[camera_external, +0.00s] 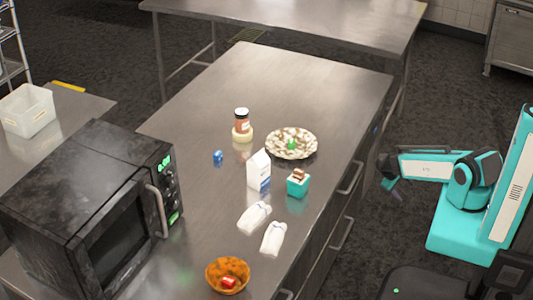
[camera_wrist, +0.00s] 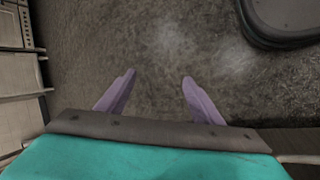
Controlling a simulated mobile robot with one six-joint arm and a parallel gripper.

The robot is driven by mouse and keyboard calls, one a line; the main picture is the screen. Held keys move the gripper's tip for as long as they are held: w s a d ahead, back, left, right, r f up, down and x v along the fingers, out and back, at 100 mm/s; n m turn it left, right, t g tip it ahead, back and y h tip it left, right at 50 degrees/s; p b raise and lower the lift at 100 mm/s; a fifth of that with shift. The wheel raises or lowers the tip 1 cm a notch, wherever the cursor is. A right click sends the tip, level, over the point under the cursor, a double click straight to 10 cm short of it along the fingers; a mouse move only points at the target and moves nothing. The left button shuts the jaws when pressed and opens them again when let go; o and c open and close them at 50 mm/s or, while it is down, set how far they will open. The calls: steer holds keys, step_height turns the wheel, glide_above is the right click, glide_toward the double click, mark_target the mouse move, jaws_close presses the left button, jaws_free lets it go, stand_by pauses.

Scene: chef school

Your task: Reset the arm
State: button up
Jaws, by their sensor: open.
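My gripper (camera_external: 390,176) hangs at the end of my arm, to the right of the steel counter and off its edge. It points down over the dark floor. In the wrist view my gripper (camera_wrist: 157,90) shows two purple fingers spread apart with nothing between them. Only floor lies below them. My arm is folded close to its teal base at the right of the external view.
The steel counter (camera_external: 240,75) holds a microwave (camera_external: 110,235), a patterned plate (camera_external: 291,143), a jar (camera_external: 242,122), a carton (camera_external: 259,170), a teal container (camera_external: 298,183), two white packets and an orange bowl (camera_external: 228,274). Cabinet fronts (camera_wrist: 15,75) show at left in the wrist view.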

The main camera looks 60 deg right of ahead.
steer(key=a+f+n+y+b, duration=0.1)
steer(key=a+f, duration=0.3)
steer(key=a, duration=0.9)
steer(key=s+a+f+n+y+b, duration=0.1)
steer(key=a+f, duration=0.4)
steer(key=a, duration=0.7)
steer(key=a+f+n+y+b, duration=0.3)
steer(key=a+f, duration=0.2)
steer(key=a, duration=0.8)
steer(key=shift+s+a+f+n, duration=0.15)
steer(key=shift+s+a+n, duration=0.15)
steer(key=shift+s+a, duration=0.05)
